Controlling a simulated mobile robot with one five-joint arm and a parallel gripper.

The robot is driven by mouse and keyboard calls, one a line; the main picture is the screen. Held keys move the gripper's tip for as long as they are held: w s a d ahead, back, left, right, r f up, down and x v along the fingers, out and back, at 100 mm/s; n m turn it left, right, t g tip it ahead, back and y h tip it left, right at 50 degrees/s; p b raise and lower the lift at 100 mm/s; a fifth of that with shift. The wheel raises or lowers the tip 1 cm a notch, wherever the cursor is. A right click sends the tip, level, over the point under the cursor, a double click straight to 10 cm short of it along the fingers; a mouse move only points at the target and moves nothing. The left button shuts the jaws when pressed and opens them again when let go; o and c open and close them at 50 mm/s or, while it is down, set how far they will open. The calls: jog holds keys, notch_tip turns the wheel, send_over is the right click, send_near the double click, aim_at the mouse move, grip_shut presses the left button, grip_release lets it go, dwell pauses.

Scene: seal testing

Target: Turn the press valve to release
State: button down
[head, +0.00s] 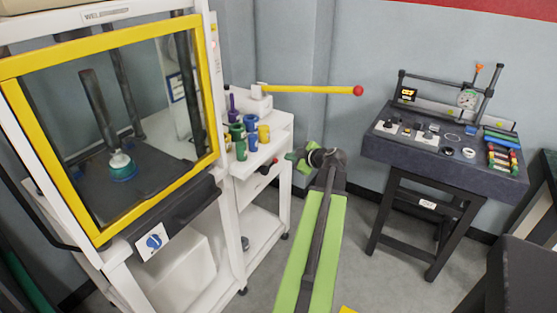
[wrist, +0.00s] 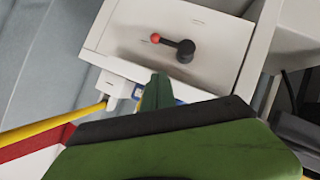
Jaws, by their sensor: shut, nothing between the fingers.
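The press valve appears as a black lever with a red ball end on the white front panel of the press side cabinet. In the wrist view the valve (wrist: 184,50) sits just beyond my fingertips, its lever pointing left to the red ball. In the head view the valve (head: 269,165) is small, left of my gripper. My gripper (head: 293,158) is green and held in front of the cabinet. In the wrist view my gripper (wrist: 156,92) has its fingers together, empty, with a gap in the picture between tips and lever.
A yellow pump handle (head: 310,89) with a red ball end sticks out above the cabinet. Green, blue and yellow spools (head: 240,138) stand on its top. The yellow-framed press guard (head: 213,90) is at left. A dark workbench (head: 400,148) is at right, with clear floor between.

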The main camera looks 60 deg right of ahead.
jog(key=s+d+f+b+x, duration=0.1)
jog(key=f+b+x, duration=0.1)
jog(key=b+x, duration=0.6)
jog(key=x, duration=0.4)
jog(key=shift+d+f, duration=0.15)
jog(key=shift+d, duration=0.3)
